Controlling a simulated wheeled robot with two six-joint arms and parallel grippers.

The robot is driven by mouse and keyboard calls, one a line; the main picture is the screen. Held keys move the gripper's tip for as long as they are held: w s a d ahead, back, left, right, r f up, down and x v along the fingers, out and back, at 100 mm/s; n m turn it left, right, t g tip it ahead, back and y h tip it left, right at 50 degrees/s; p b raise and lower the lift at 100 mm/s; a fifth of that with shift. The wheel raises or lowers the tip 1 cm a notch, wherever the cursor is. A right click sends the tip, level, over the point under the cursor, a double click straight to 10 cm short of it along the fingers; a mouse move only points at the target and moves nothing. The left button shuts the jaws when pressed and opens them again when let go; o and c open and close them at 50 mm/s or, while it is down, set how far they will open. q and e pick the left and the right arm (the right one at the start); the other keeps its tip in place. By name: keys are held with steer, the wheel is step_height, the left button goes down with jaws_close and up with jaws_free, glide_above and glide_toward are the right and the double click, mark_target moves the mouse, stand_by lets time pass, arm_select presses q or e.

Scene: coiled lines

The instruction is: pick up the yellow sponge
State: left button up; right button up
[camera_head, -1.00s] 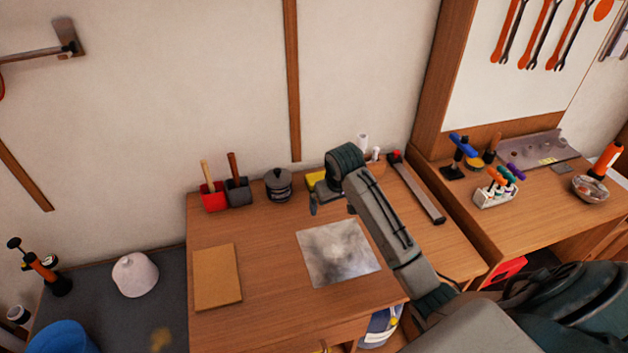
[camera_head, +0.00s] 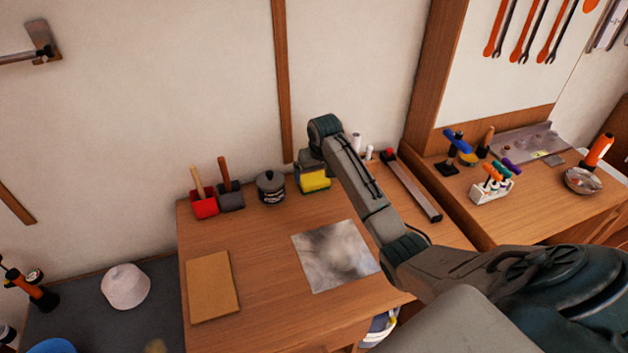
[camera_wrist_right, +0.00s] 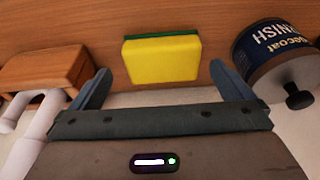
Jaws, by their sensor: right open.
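The yellow sponge (camera_head: 314,181) with a dark green layer is at the back of the wooden desk, near the wall, right of a dark tin. In the right wrist view the yellow sponge (camera_wrist_right: 162,61) lies between the two open finger lines, apart from both fingers. My right gripper (camera_wrist_right: 160,70) is open and empty. In the head view my right gripper (camera_head: 306,160) is small and partly hidden by its own wrist, just above and beside the sponge. My left gripper is not in view.
The dark tin (camera_head: 270,187) stands left of the sponge; red (camera_head: 204,206) and grey (camera_head: 230,196) holders are further left. A long metal bar (camera_head: 412,187) lies to the right. In the wrist view a wooden block (camera_wrist_right: 45,72) sits left. The desk's front middle holds a flat grey sheet (camera_head: 335,257).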

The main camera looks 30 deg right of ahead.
mark_target(315, 179)
steer(key=shift+p+x, duration=0.5)
steer(key=shift+x, duration=1.45)
steer(key=shift+a, duration=0.15)
steer(key=c, duration=0.9)
steer(key=shift+r, duration=0.15)
steer(key=shift+r+b, duration=0.55)
steer(key=shift+r, duration=0.05)
steer(key=shift+b+v, duration=0.6)
steer(key=shift+v, duration=0.4)
steer(key=s+a+b, duration=0.1)
steer(key=s+a, duration=0.2)
steer(key=s+a+r+b, duration=0.1)
steer(key=s+a, duration=0.2)
steer(key=s+a+b, duration=0.1)
steer(key=s+a, duration=0.3)
steer(key=shift+r, duration=0.25)
steer(key=shift+s+a+r, duration=0.1)
steer(key=shift+s+a, duration=0.3)
steer(key=shift+s, duration=0.1)
